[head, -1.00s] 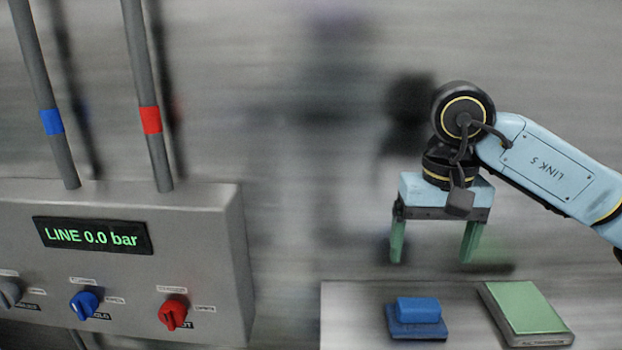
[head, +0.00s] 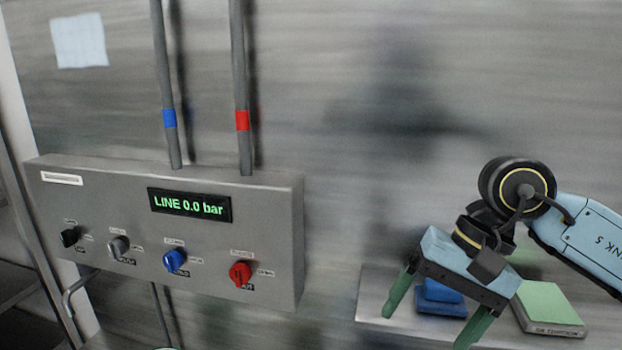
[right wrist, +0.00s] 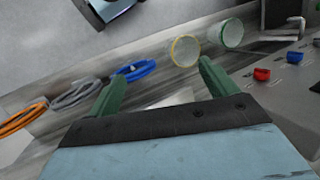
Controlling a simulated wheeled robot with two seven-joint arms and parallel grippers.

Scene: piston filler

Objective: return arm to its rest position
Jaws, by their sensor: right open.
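My right arm comes in from the right in the head view. Its right gripper (head: 430,322) is open and empty, with its green fingers apart. It hangs tilted in front of a shelf, and its body partly covers a blue block (head: 440,291). In the right wrist view the open fingers (right wrist: 163,74) have nothing between them that they grip. My left gripper is in neither current view.
A grey control panel (head: 110,215) on the left has a display (head: 190,205) reading "LINE 0.0 bar". It carries black, grey, blue (head: 174,261) and red (head: 241,274) knobs. A green-topped pad (head: 549,304) lies on the shelf (head: 374,290). Coloured hose coils (right wrist: 137,70) show in the right wrist view.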

